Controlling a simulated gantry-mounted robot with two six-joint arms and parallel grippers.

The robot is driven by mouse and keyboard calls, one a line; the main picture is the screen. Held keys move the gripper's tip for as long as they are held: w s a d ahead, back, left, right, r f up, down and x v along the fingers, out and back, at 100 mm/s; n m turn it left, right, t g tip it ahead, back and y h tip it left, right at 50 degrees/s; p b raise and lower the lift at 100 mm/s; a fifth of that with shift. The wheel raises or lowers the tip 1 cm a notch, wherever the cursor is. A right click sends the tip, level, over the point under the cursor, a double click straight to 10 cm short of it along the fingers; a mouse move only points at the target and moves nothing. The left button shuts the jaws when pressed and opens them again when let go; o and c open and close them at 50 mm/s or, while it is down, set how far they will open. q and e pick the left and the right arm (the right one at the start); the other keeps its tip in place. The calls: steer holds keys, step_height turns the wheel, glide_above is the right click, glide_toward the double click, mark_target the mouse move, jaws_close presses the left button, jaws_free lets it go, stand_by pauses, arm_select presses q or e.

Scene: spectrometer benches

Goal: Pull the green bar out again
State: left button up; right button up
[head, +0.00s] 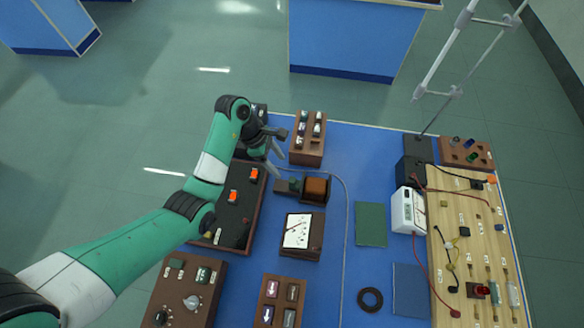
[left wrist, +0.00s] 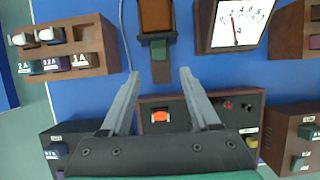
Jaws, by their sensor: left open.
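An orange-brown block (head: 316,187) on a dark base stands near the middle of the blue bench; it also shows at the top of the left wrist view (left wrist: 157,16). A short dark green bar (left wrist: 158,48) sticks out of its near side, over a brown extension of the base. In the head view the bar (head: 294,185) is small and points left towards my gripper. My left gripper (head: 277,163) is open and empty. In the left wrist view its fingertips (left wrist: 158,76) lie either side of the bar's line, short of its end. My right gripper is not in view.
A black panel with orange switches (head: 232,197) lies beneath my left arm. A brown switch box (head: 309,140) stands behind the block, and a dial meter (head: 298,231) in front. A grey cable (head: 346,205) runs along the bench. Bare blue bench lies right of the block.

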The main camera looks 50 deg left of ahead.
mark_target(292, 180)
arm_select(q)
steer(key=b+x, duration=0.4)
steer(key=x, duration=0.7)
steer(key=shift+w+f, duration=0.2)
steer(key=shift+f, duration=0.05)
jaws_close()
stand_by(1.0)
